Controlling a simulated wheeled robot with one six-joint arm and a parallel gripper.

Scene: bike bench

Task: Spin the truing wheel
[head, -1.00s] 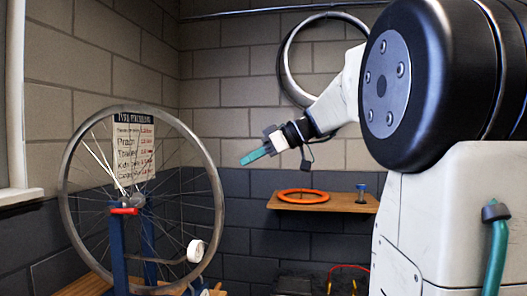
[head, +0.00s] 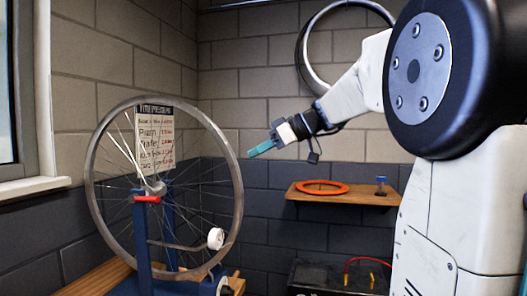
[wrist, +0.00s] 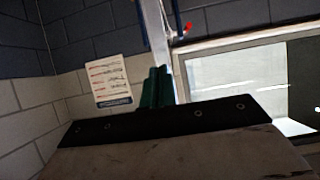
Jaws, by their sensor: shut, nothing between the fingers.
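The truing wheel (head: 236,163) is a spoked rim held upright on a blue stand (head: 142,240) at the left of the head view. A red part (head: 147,199) sits in front of its hub, and a white round piece (head: 216,238) shows near its lower right rim. My gripper (head: 252,153) has teal fingers and is shut and empty. In the head view it appears just right of the rim's upper right side, apart from it as far as I can tell. In the wrist view the green fingers (wrist: 157,87) are together, with the red part (wrist: 187,27) beyond.
A wooden shelf (head: 345,196) with an orange ring (head: 323,187) and a small blue-topped item (head: 381,186) is on the back wall. A bare rim (head: 306,62) hangs above.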

